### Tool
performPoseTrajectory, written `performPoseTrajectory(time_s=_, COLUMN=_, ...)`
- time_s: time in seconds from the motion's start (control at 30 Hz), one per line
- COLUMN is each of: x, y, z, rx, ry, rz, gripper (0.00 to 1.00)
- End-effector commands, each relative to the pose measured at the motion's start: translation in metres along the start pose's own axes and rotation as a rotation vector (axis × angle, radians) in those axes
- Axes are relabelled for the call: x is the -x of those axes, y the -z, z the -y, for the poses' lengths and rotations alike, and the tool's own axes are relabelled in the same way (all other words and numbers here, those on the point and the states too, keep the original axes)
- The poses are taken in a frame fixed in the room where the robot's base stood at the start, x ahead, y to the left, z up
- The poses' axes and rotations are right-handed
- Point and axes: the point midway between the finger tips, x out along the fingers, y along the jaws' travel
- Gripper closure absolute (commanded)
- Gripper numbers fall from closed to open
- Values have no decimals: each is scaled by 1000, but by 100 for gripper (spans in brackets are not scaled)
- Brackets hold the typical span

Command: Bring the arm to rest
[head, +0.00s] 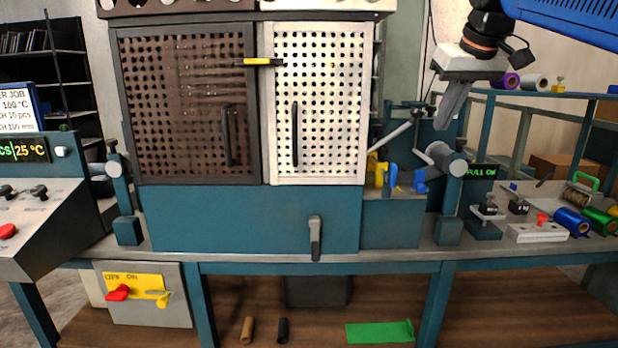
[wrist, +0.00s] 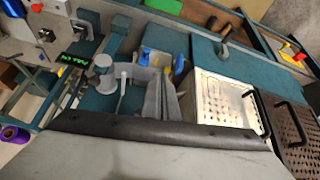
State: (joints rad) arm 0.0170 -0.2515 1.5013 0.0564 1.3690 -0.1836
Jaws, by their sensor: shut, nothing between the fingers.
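My gripper (head: 447,117) hangs at the upper right in the head view, pointing down. Its fingers are together with nothing between them. It is in front of the right side of the press, right of the white perforated door (head: 318,100), and appears apart from everything. The brown perforated door (head: 185,100) is left of the white one, and both look closed. In the wrist view the white door (wrist: 225,100) shows at the right, seen from above.
A bench (head: 395,257) carries the press. A grey post with a round knob (head: 438,155) stands below my gripper. Blue and yellow pieces (head: 390,178) are beside it. Blue and green foil rolls (head: 575,222) lie at the right. A shelf with purple and white rolls (head: 535,83) is behind.

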Motion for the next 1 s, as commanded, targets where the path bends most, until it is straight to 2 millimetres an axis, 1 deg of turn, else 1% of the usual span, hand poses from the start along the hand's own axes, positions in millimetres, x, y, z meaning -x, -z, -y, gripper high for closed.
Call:
performPoseTrajectory(time_s=0.03, x=-8, y=-23, z=3, rx=-9, ry=-1, rz=8, gripper=100)
performPoseTrajectory(time_s=0.17, x=-33, y=-78, z=10, rx=-37, ry=-6, rz=26, gripper=100)
performPoseTrajectory(time_s=0.2, x=-42, y=-96, z=13, rx=-44, ry=-8, rz=31, gripper=100)
performPoseTrajectory(time_s=0.27, x=-54, y=-123, z=16, rx=-56, ry=-11, rz=39, gripper=100)
performPoseTrajectory(time_s=0.3, x=-63, y=-142, z=18, rx=-65, ry=-13, rz=44, gripper=100)
performPoseTrajectory(time_s=0.37, x=-78, y=-170, z=22, rx=-75, ry=-16, rz=53, gripper=100)
performPoseTrajectory(time_s=0.4, x=-87, y=-189, z=24, rx=-83, ry=-18, rz=58, gripper=100)
performPoseTrajectory(time_s=0.47, x=-102, y=-219, z=28, rx=-94, ry=-21, rz=66, gripper=100)
performPoseTrajectory(time_s=0.5, x=-112, y=-239, z=30, rx=-101, ry=-22, rz=70, gripper=100)
performPoseTrajectory(time_s=0.57, x=-128, y=-270, z=34, rx=-112, ry=-25, rz=79, gripper=100)
performPoseTrajectory(time_s=0.6, x=-138, y=-290, z=36, rx=-119, ry=-27, rz=84, gripper=100)
performPoseTrajectory(time_s=0.67, x=-153, y=-318, z=40, rx=-127, ry=-29, rz=91, gripper=100)
performPoseTrajectory(time_s=0.7, x=-163, y=-336, z=42, rx=-133, ry=-31, rz=95, gripper=100)
performPoseTrajectory(time_s=0.8, x=-183, y=-373, z=46, rx=-144, ry=-35, rz=104, gripper=100)
performPoseTrajectory(time_s=0.83, x=-187, y=-381, z=47, rx=-147, ry=-36, rz=105, gripper=100)
performPoseTrajectory(time_s=0.9, x=-196, y=-396, z=48, rx=-151, ry=-37, rz=111, gripper=100)
performPoseTrajectory(time_s=1.0, x=-202, y=-408, z=50, rx=-156, ry=-38, rz=112, gripper=100)
